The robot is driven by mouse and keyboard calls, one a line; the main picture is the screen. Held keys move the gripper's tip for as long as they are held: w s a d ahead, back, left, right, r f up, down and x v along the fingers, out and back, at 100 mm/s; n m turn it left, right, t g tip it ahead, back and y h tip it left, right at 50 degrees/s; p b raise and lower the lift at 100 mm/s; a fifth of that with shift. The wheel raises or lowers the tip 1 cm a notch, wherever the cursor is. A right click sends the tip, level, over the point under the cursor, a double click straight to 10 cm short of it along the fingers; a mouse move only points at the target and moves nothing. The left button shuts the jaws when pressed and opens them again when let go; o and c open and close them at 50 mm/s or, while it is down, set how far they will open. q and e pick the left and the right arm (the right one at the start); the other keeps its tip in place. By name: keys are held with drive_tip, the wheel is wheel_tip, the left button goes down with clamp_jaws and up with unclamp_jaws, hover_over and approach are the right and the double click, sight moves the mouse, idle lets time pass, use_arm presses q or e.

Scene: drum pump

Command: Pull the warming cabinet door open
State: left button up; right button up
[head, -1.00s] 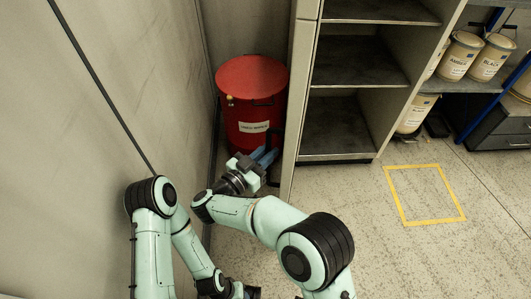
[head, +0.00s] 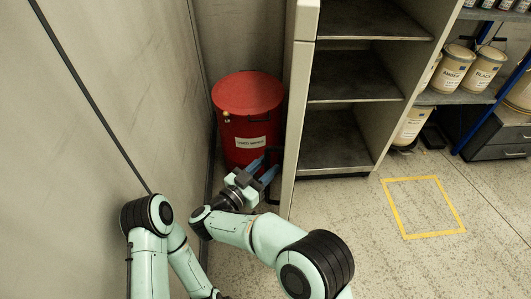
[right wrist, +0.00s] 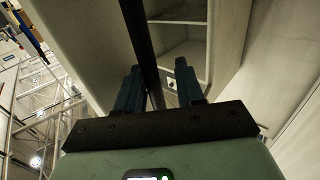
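The warming cabinet (head: 349,137) stands open, its dark shelves showing. Its pale door (head: 293,120) is swung well out and seen nearly edge-on, left of the shelves. A black bar handle (head: 275,157) is on the door's left face, partly hidden by my gripper. My right gripper (head: 263,173) is at this handle with its blue fingers spread. In the right wrist view, the black bar (right wrist: 148,50) runs between the two fingers, with a gap to the right finger. My left gripper is out of view below the bottom edge.
A red drum (head: 247,105) stands just behind my right gripper, close to the left wall (head: 120,90). A rack with paint buckets (head: 452,67) is at right. Floor around the yellow square (head: 424,207) is clear.

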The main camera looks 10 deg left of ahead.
use_arm(q)
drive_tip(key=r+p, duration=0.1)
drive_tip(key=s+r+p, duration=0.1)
drive_tip(key=p, duration=0.1)
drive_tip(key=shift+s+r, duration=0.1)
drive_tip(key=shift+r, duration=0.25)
use_arm(e)
wheel_tip(320, 180, up, 20)
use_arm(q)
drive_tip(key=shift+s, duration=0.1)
use_arm(e)
drive_tip(key=shift+f, duration=0.1)
